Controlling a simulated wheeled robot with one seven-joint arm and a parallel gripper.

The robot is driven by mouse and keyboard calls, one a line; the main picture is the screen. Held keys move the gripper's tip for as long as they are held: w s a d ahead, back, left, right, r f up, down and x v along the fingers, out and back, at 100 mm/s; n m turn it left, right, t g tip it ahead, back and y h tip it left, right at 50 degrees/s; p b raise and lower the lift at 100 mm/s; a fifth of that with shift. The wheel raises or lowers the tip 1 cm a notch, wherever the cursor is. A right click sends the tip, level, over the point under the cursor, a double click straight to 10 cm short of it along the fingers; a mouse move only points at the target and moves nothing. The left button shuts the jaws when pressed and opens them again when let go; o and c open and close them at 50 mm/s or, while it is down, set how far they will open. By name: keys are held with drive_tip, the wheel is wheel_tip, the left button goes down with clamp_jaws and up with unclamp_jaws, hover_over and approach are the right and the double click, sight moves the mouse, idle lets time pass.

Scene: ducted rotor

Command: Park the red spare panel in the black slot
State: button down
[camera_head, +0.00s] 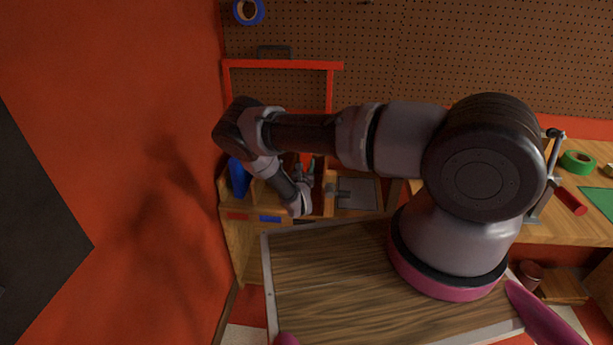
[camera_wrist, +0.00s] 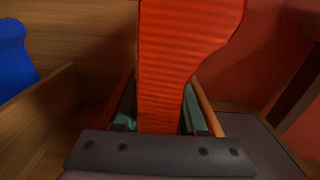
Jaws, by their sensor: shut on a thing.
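The red spare panel (camera_wrist: 180,60) fills the middle of the wrist view, with a fine ribbed face and a curved edge at the right. My gripper (camera_wrist: 160,112) is shut on its lower end, with teal finger parts showing on both sides. In the head view my gripper (camera_head: 308,172) is low over the wooden bench at the left, partly hidden by my own wrist. The panel is hard to make out there. I cannot identify the black slot for sure in either view.
A wooden bench part with red and blue labels (camera_head: 270,219) stands below my gripper. A blue object (camera_head: 238,178) is close on the left, beside wooden walls. A red frame (camera_head: 331,90) stands behind, before the pegboard (camera_head: 400,50). A grey plate (camera_head: 357,194) lies to the right.

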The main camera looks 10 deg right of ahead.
drive_tip(key=shift+f, duration=2.1)
drive_tip(key=shift+f, duration=0.1)
drive_tip(key=shift+c, duration=2.3)
unclamp_jaws()
drive_tip(key=v, duration=1.2)
